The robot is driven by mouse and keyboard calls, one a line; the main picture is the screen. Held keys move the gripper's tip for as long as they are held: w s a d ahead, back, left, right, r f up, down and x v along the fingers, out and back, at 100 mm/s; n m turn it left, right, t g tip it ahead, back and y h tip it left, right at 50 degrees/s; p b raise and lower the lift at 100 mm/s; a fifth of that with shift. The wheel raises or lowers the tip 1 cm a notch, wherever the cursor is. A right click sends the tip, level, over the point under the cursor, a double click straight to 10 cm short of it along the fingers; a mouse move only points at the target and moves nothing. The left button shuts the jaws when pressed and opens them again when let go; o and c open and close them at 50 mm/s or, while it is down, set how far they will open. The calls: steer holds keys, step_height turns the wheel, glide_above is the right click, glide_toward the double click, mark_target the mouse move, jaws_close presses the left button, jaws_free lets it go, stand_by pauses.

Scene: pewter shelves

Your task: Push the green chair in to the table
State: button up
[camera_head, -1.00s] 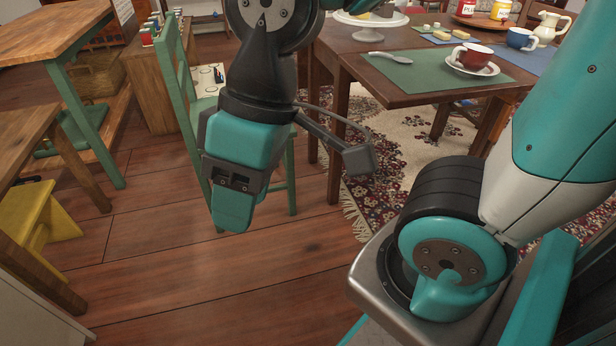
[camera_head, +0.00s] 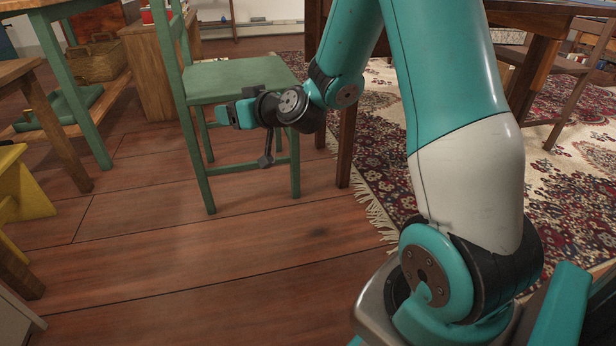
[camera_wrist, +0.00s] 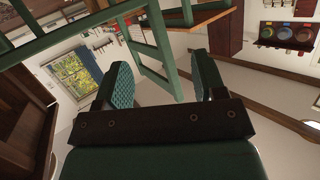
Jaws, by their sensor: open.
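The green chair (camera_head: 232,82) stands upright on the floor at the upper left of the head view, its slatted back at the left and its seat extending toward the dark wooden table (camera_head: 347,130). A table leg stands just right of the seat. My gripper (camera_head: 222,114) is at the near side of the chair, around seat height, pointing left toward the chair's back post. I cannot tell whether it touches the chair. In the wrist view my gripper (camera_wrist: 162,78) has its fingers apart and nothing held between them. Green chair bars (camera_wrist: 155,45) show beyond the fingers.
A patterned rug (camera_head: 385,150) lies under the table. A yellow stool (camera_head: 22,195) and wooden furniture with green legs (camera_head: 85,110) stand at the left. A wooden cabinet (camera_head: 150,75) stands behind the chair. The plank floor in front of the chair is clear.

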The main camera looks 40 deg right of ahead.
steer(key=s+d+f+m+t+h+b, duration=0.1)
steer(key=d+f+m+h+b, duration=0.5)
steer(key=d+f+h, duration=0.4)
steer(key=d+f, duration=0.2)
steer(key=d, duration=0.2)
steer(key=d+f+b, duration=0.1)
steer(key=d+f, duration=0.1)
steer(key=d, duration=0.3)
steer(key=shift+s+f+h, duration=0.25)
steer(key=shift+f+h, duration=0.1)
steer(key=shift+h, duration=0.05)
